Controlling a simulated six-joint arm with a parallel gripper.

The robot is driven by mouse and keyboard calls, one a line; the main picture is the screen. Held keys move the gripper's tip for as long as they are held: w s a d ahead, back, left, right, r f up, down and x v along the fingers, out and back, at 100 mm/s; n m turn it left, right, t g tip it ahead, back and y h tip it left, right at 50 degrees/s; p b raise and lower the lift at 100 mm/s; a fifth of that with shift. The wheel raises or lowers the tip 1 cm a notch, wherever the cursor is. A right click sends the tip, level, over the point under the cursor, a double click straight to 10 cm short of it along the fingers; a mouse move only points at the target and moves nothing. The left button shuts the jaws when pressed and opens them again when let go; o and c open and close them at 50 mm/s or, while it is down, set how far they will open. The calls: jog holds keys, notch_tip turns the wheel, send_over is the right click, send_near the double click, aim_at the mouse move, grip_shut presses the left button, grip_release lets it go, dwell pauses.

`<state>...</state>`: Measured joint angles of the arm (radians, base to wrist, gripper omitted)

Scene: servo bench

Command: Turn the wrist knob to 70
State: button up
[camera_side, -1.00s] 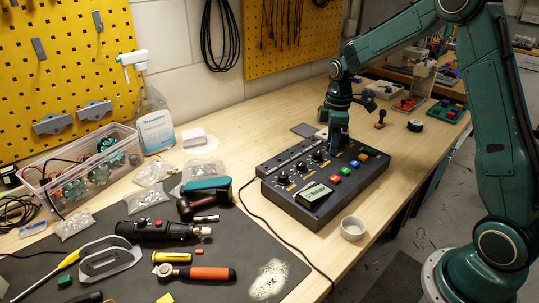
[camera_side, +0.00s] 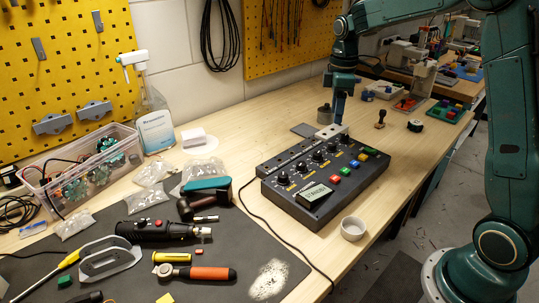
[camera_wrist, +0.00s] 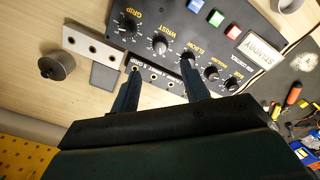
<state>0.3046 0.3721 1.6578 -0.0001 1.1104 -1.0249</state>
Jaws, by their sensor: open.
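The dark control box (camera_side: 330,190) stands on the wooden bench with a row of black knobs, coloured buttons and a display reading STANDBY. The wrist knob (camera_wrist: 159,44), labelled WRIST, sits between the GRIP knob (camera_wrist: 130,25) and the ELBOW knob (camera_wrist: 187,58); it also shows in the side view (camera_side: 331,147). Its pointer setting is too small to read. My gripper (camera_wrist: 160,66) is open and empty, its two fingers apart on either side of the wrist knob's column in the picture. In the side view my gripper (camera_side: 338,118) hangs above the far end of the box, clear of the knobs.
A pale block with holes (camera_wrist: 92,46) and a grey cylinder (camera_wrist: 57,66) stand beside the box's far end. A small white cup (camera_side: 353,228) stands by its near right corner. A dark cable runs from its left side. Tools lie on the mat (camera_side: 225,262).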

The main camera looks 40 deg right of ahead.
notch_tip(320, 180, up, 4)
jog(key=shift+r, duration=0.1)
dwell(0.5)
